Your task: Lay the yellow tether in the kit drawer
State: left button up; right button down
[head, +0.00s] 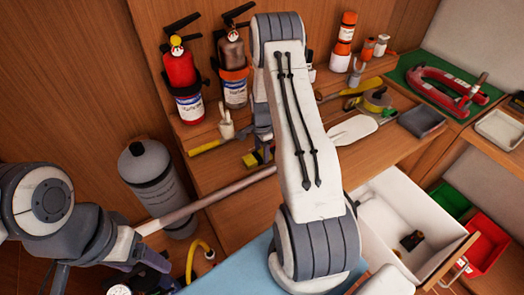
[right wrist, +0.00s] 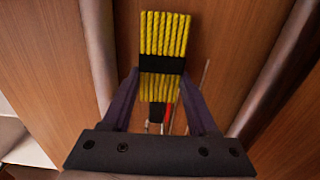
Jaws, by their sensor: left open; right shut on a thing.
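The yellow tether (right wrist: 163,55) is a flat coiled bundle with a black band around it. In the right wrist view it sits between the fingers of my right gripper (right wrist: 163,90), which is shut on it. In the head view my right arm hides most of this gripper (head: 262,140), and a bit of the yellow tether (head: 258,157) shows beside the arm, above the wooden bench. The kit drawer (head: 385,216) is white and pulled open at the right, with a small dark item (head: 411,240) inside. My left gripper (head: 150,262) is open at the lower left, away from the tether.
Fire extinguishers (head: 183,80) and orange-and-white bottles (head: 345,40) stand on the back shelf. A grey cylinder (head: 155,185) stands at left, near a slanting rod (head: 215,197). Green (head: 450,200) and red (head: 487,243) bins lie right of the drawer. Most of the drawer floor is clear.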

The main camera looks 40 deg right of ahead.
jog(key=shift+f, duration=0.2)
jog(key=shift+c, duration=0.9)
grip_release()
jog(key=shift+r, duration=0.15)
